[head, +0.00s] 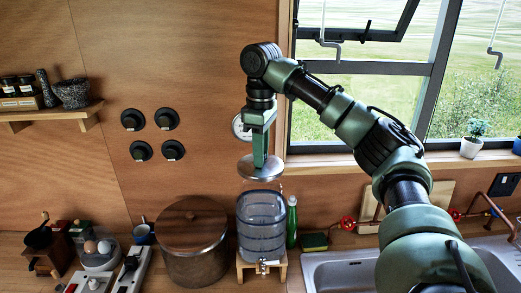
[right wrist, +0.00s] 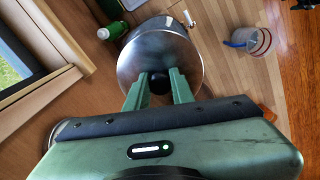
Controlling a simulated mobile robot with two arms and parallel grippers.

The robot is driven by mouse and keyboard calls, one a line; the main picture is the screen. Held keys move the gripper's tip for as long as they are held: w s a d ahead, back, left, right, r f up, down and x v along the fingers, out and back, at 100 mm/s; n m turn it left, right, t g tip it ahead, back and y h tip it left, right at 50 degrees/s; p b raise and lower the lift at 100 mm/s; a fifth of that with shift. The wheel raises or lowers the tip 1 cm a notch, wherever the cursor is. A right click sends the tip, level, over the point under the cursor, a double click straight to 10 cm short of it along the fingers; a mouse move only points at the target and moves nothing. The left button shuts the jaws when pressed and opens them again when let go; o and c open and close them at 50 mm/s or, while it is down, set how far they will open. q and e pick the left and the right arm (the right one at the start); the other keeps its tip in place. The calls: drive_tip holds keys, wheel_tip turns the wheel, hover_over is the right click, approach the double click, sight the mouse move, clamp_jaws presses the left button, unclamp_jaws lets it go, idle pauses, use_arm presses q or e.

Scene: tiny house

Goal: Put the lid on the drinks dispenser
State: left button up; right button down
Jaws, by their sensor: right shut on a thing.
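The drinks dispenser (head: 262,228) is a clear bluish ribbed container on a small wooden stand, with a tap at its lower front. The lid (head: 261,171) is a round silvery disc held above the dispenser's top, with a gap between them. My right gripper (head: 260,160) points straight down and is shut on the lid's knob. In the right wrist view the lid (right wrist: 160,52) lies beyond the fingertips, with its dark knob (right wrist: 159,82) between them. It hides most of what is beneath it. My left gripper is not in view.
A wooden-lidded pot (head: 193,228) stands close left of the dispenser, and a green bottle (head: 292,222) close right. A sink (head: 340,272) lies farther right, below the window. A wall shelf (head: 50,115) holds jars and a mortar.

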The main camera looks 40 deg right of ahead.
wheel_tip(320, 180, down, 3)
drive_tip(key=shift+d+r, duration=0.1)
drive_tip(key=shift+d, duration=0.05)
drive_tip(key=shift+f, duration=0.9)
drive_tip(key=shift+f, duration=0.8)
idle(1.9)
drive_tip(key=c, duration=1.1)
unclamp_jaws()
drive_tip(key=shift+r, duration=3.85)
